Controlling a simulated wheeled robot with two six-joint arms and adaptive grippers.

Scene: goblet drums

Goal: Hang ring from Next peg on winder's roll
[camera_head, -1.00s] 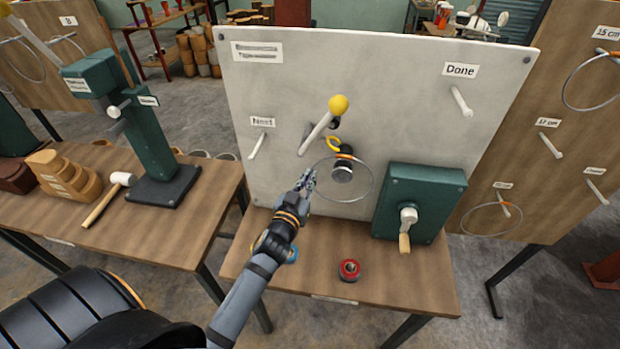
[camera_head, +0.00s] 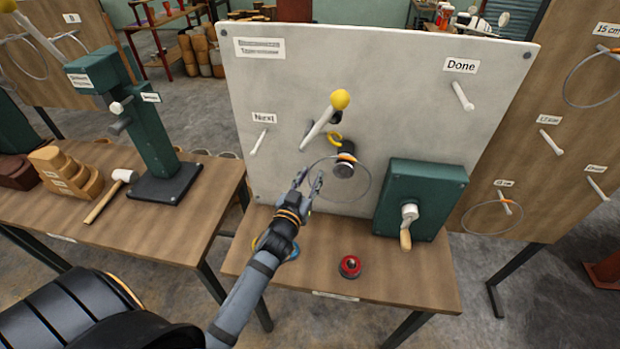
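The thin metal ring (camera_head: 371,181) hangs on the winder's dark roll (camera_head: 344,169), with its orange mark at the top of the roll. The peg under the "Next" label (camera_head: 259,143) is bare. The peg under the "Done" label (camera_head: 462,96) is bare too. My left gripper (camera_head: 310,176) is open, its fingers spread near the ring's left side. I cannot tell whether a finger still touches the ring. My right gripper is not in view.
A lever with a yellow knob (camera_head: 340,99) sticks out above the roll. A green crank box (camera_head: 420,197) stands to the right. A red round spool (camera_head: 350,266) lies on the bench (camera_head: 400,276). Other rings hang on the wooden board (camera_head: 535,190) at right.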

